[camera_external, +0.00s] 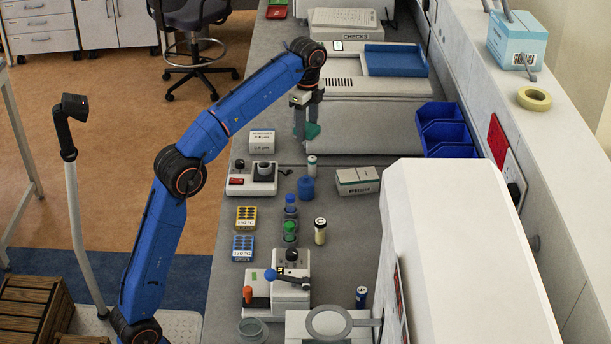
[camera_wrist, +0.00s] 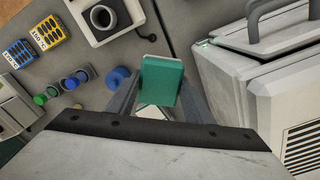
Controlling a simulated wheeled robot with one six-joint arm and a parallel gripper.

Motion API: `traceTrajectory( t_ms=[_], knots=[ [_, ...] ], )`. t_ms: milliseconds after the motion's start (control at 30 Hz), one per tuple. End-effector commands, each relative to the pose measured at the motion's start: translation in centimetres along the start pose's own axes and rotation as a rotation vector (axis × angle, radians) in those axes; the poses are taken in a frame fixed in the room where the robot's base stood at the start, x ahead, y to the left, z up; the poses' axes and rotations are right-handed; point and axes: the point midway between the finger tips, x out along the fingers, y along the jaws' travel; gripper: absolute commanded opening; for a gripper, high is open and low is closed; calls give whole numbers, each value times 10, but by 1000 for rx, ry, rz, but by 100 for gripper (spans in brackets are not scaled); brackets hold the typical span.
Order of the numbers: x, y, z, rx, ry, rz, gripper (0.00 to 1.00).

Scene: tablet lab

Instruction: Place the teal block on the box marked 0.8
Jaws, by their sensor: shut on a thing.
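My gripper (camera_external: 307,124) is shut on the teal block (camera_external: 313,131), above the grey counter in front of the white machine. In the wrist view the teal block (camera_wrist: 162,82) sits between the two fingers (camera_wrist: 160,100), and its broad face is in plain sight. A small white box with printed micron markings (camera_external: 262,142) stands on the counter to the left of my gripper, apart from the block. Its print is too small to read surely; it may be the box marked 0.8. A pale surface shows just below the block in the wrist view.
A white carton (camera_external: 357,180), a blue cylinder (camera_external: 306,189) and a white-capped vial (camera_external: 312,166) are nearby. Blue bins (camera_external: 445,130) stand at the right. The large white machine (camera_external: 370,115) lies behind.

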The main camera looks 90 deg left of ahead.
Motion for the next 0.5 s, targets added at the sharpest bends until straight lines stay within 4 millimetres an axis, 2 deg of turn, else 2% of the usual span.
traceTrajectory(
  t_ms=[33, 500],
  knots=[
    [-2, -4, 18, -43, 0, 0, 24],
    [-11, -32, 150, -407, 3, -4, 24]
  ],
)
